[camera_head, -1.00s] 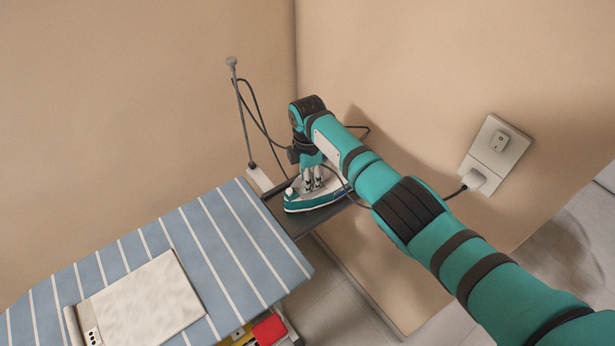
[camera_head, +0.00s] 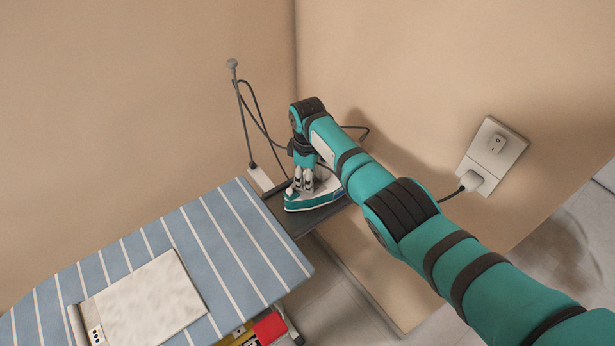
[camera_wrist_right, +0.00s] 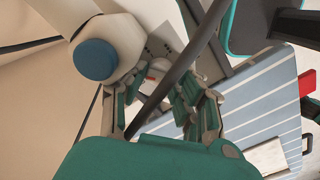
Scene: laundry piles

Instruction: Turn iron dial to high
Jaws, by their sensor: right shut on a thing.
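The iron (camera_head: 313,203), teal and white, rests on a dark stand (camera_head: 283,216) beyond the far end of the ironing board. My right gripper (camera_head: 303,187) reaches down onto the top of the iron from above and is shut on a part of it. The dial cannot be made out in the head view; the fingers cover that area. In the right wrist view the two fingers of my right gripper (camera_wrist_right: 165,108) show, with small pale parts between them that I cannot identify surely. My left gripper is not in view.
The blue striped ironing board (camera_head: 235,240) bears a folded pale cloth (camera_head: 150,300). A cord holder (camera_head: 243,115) stands behind the iron. A wall plate (camera_head: 493,150) with a switch and plug is at the right. Walls stand close behind and to the right.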

